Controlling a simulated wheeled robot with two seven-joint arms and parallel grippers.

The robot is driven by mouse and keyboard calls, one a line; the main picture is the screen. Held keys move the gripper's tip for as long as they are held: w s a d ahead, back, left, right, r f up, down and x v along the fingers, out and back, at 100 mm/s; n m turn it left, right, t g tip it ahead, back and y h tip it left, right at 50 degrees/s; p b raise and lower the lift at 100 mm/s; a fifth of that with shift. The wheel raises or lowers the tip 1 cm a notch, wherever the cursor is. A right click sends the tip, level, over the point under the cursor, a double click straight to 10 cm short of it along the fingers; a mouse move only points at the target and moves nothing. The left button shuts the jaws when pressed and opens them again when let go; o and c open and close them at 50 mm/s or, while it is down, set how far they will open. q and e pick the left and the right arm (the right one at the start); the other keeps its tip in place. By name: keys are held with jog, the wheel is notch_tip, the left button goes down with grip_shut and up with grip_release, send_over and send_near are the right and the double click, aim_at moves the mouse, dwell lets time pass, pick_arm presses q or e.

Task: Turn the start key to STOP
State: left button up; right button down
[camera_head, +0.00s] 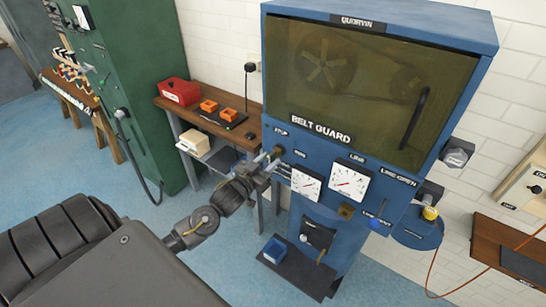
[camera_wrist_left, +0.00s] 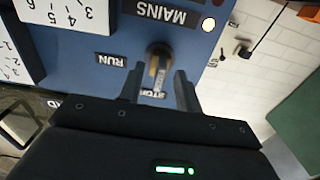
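The start key (camera_wrist_left: 158,66) is a small brass-and-grey bar on a round dark boss on the blue panel. In the wrist view its bar points down toward the STOP label (camera_wrist_left: 152,94); the RUN label (camera_wrist_left: 110,59) is to its left. In the head view the key (camera_head: 277,151) is small, just beyond my left gripper (camera_head: 268,161). The two fingers of my left gripper (camera_wrist_left: 160,76) stand one on each side of the key, with a visible gap, so it looks open. Whether a finger touches the key is unclear. My right gripper is not in view.
The blue machine (camera_head: 385,180) carries dials and a belt guard (camera_head: 365,85). A lit lamp (camera_wrist_left: 208,24) is near the MAINS label (camera_wrist_left: 160,14). A wooden bench (camera_head: 225,125) with a red box (camera_head: 180,91) stands left of the machine. A green cabinet (camera_head: 140,70) is further left.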

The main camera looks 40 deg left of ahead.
pick_arm(q)
jog(key=shift+s+f+b, duration=0.15)
jog(key=shift+s+b, duration=0.15)
jog(key=shift+s, duration=0.25)
jog(key=s+b, duration=0.3)
jog(key=s, duration=0.6)
jog(key=shift+s, duration=0.35)
jog(key=shift+d, duration=0.1)
